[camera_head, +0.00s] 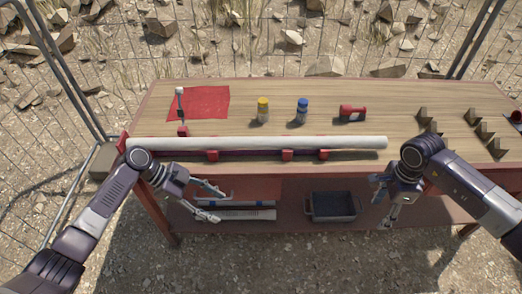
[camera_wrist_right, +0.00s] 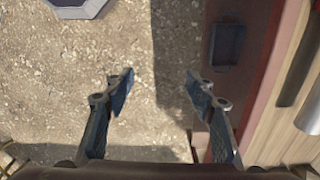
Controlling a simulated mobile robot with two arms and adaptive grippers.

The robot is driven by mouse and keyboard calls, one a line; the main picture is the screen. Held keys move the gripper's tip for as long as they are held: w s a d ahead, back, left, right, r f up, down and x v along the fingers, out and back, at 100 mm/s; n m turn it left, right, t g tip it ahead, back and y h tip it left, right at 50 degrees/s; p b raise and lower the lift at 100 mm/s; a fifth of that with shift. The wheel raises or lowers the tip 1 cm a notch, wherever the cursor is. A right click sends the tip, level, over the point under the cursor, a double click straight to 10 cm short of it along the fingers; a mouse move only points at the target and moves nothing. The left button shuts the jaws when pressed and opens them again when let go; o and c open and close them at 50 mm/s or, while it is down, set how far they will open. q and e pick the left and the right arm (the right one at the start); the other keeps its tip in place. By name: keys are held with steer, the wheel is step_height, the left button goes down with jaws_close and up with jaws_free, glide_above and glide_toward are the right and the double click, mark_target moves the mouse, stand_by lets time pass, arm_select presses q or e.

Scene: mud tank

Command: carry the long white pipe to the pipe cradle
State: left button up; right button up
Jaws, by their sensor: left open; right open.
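The long white pipe (camera_head: 260,143) lies lengthwise along the table's front edge, resting on several small red supports (camera_head: 287,155). Its right end also shows at the right edge of the right wrist view (camera_wrist_right: 304,65). Notched wooden blocks (camera_head: 484,132) stand at the table's right end; I cannot tell whether they or the red supports are the pipe cradle. My left gripper (camera_head: 222,207) is open and empty, in front of and below the pipe's left part. My right gripper (camera_head: 381,210) is open and empty, in front of the table near the pipe's right end; its fingers (camera_wrist_right: 160,82) stand apart over the ground.
On the table (camera_head: 380,90) are a red mat (camera_head: 205,103), a yellow-capped jar (camera_head: 263,110), a blue-capped jar (camera_head: 302,111) and a red tool (camera_head: 352,113). A black tray (camera_head: 333,206) sits on the lower shelf. Wire fencing (camera_head: 60,70) stands behind and left.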

step_height(320, 180, up, 11)
steer(key=shift+w+a+f, duration=0.2)
steer(key=shift+w+a, duration=0.05)
steer(key=shift+w, duration=0.05)
steer(key=shift+f, duration=0.1)
